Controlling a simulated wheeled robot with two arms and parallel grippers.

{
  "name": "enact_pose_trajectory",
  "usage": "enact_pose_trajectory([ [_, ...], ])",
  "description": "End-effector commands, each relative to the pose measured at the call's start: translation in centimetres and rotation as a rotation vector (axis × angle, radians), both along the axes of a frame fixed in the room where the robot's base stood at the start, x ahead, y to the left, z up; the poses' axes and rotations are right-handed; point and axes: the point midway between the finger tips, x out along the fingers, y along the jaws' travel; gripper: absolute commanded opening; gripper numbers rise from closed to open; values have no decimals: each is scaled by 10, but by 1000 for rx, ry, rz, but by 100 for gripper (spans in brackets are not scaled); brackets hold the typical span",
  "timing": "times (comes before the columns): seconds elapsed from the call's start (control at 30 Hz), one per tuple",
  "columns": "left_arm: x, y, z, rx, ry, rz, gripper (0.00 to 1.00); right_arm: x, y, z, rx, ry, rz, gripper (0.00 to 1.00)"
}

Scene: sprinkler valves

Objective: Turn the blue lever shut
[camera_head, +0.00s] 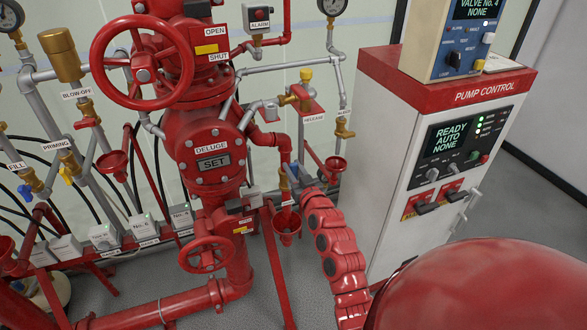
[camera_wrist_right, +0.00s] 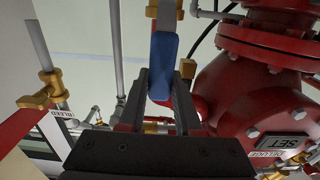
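The blue lever (camera_wrist_right: 163,65) hangs down from a brass valve fitting (camera_wrist_right: 165,14) in the right wrist view. My right gripper (camera_wrist_right: 162,84) has its two dark fingers on either side of the lever's lower end. The lever fills the gap, and the fingers look closed on it. In the head view my right gripper (camera_head: 298,176) is small and partly hidden among the pipes, just right of the red deluge valve (camera_head: 212,155). My left gripper is not in view.
The white pump control cabinet (camera_head: 395,150) stands close to the right of my right arm. A red drain funnel (camera_head: 287,228) sits below the gripper. Pipes crowd the wall.

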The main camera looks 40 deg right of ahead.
Motion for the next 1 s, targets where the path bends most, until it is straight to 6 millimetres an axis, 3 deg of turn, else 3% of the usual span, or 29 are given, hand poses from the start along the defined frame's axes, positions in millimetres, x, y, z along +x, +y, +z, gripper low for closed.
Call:
enact_pose_trajectory([
  [0.1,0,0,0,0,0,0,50,0,0,0,0,0,0,0],
  [1.0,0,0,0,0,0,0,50,0,0,-1,0,1,0,0],
])
